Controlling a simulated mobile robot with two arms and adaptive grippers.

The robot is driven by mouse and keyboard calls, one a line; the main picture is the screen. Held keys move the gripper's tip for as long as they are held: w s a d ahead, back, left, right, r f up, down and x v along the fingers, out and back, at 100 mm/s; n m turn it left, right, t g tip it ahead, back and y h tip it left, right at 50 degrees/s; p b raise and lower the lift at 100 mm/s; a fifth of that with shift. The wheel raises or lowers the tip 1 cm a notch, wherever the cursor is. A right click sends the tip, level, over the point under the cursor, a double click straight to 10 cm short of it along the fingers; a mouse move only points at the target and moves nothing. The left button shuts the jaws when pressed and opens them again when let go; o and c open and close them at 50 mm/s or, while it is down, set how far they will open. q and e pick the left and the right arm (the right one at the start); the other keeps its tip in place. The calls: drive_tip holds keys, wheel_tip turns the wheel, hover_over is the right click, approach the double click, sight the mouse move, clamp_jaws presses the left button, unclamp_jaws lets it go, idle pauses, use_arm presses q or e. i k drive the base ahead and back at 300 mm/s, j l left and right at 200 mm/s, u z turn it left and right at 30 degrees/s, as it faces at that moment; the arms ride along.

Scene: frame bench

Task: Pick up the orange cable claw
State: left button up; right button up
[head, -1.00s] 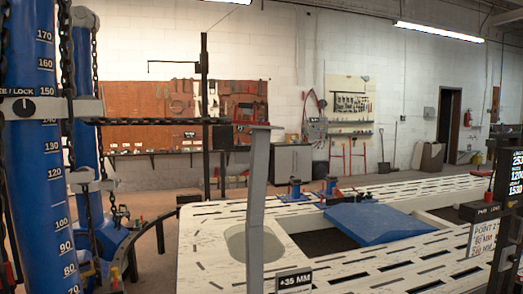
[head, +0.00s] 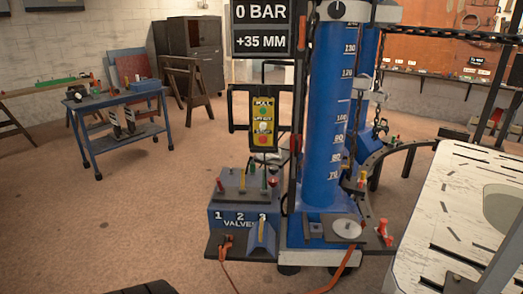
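I cannot make out an orange cable claw for certain. An orange cable (head: 345,268) hangs from the base of the blue tower (head: 330,130), and another orange length (head: 228,262) hangs at the left of that base. A small red-orange piece (head: 385,232) stands at the right end of the base; its shape is too small to tell.
A blue valve box (head: 238,216) stands at the tower's left foot. A blue cart (head: 120,124) with small items is at the left. The white slotted bench (head: 455,215) fills the right. Brown floor (head: 130,215) between cart and tower is clear.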

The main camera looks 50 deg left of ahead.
sight(223, 246)
drive_tip(key=u, duration=2.1)
drive_tip(key=i+j, duration=0.15)
drive_tip(key=z, duration=0.05)
